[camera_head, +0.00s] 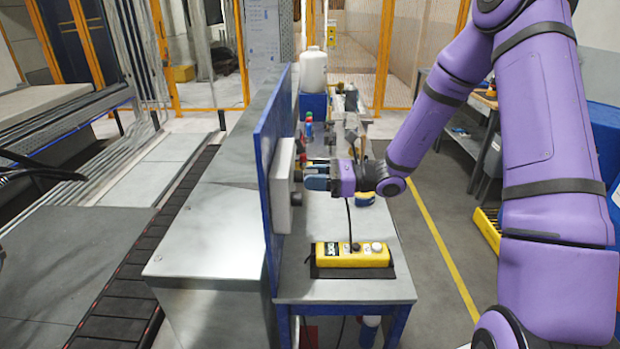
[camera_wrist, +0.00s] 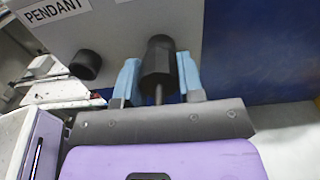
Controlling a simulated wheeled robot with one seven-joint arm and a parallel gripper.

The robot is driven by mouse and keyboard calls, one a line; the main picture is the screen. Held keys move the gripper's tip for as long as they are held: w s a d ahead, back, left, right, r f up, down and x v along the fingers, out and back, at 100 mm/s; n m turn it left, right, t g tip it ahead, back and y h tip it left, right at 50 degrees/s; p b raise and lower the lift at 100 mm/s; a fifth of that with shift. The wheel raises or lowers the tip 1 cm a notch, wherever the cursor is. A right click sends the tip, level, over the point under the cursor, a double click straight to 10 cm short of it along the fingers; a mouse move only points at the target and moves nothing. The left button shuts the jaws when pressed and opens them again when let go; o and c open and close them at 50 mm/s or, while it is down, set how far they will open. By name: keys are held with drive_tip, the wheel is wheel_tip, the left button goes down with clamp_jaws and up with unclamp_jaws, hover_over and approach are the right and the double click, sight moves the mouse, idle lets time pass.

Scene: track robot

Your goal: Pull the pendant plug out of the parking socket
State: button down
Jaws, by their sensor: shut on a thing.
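My gripper (camera_head: 316,178) reaches from the right to the grey socket box (camera_head: 284,185) on the blue upright panel. In the wrist view, my gripper (camera_wrist: 159,78) has its blue fingers on either side of the dark cylindrical plug (camera_wrist: 158,58) and is shut on it. The plug's far end is against or very near the grey box face; how deep it sits is hidden. A black round socket (camera_wrist: 86,64) is to its left, under a "PENDANT" label (camera_wrist: 52,10). The yellow pendant (camera_head: 348,254) lies on the bench, its dark cable rising toward my gripper.
The blue panel (camera_head: 267,150) stands along the bench's left edge. Behind my gripper are a white bottle (camera_head: 313,70), a blue box (camera_head: 313,105) and small coloured items. A conveyor (camera_head: 130,280) runs at left.

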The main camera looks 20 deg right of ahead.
drive_tip(key=shift+v, duration=2.2)
drive_tip(key=shift+s, duration=0.1)
